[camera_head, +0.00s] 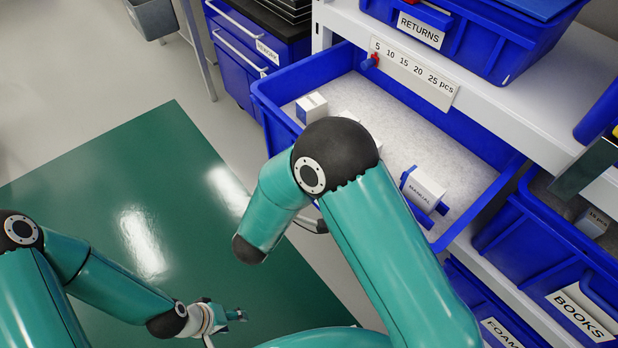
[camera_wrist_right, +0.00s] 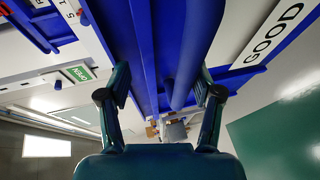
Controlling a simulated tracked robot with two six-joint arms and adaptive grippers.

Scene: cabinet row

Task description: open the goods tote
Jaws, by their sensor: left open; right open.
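The goods tote (camera_head: 318,72) is a blue drawer-like bin in the head view, standing out from the white shelf unit with its pale inner floor and several small white boxes showing. My right arm covers part of its front. In the right wrist view, its white label (camera_wrist_right: 270,43) reads "GOOD", cut off by the frame edge. My right gripper (camera_wrist_right: 162,98) is open, with a blue handle bar (camera_wrist_right: 190,55) between its fingers; contact is unclear. That gripper is hidden in the head view. My left gripper (camera_head: 236,314) is open and empty, low over the green floor area.
A "RETURNS" tote (camera_head: 465,45) sits on the shelf above. A "BOOKS" tote (camera_head: 555,240) and a "FOAM" tote (camera_head: 470,290) are at the right. A scale strip (camera_head: 415,75) runs along the shelf edge. A blue cabinet (camera_head: 235,65) stands behind. The green mat (camera_head: 110,190) is clear at the left.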

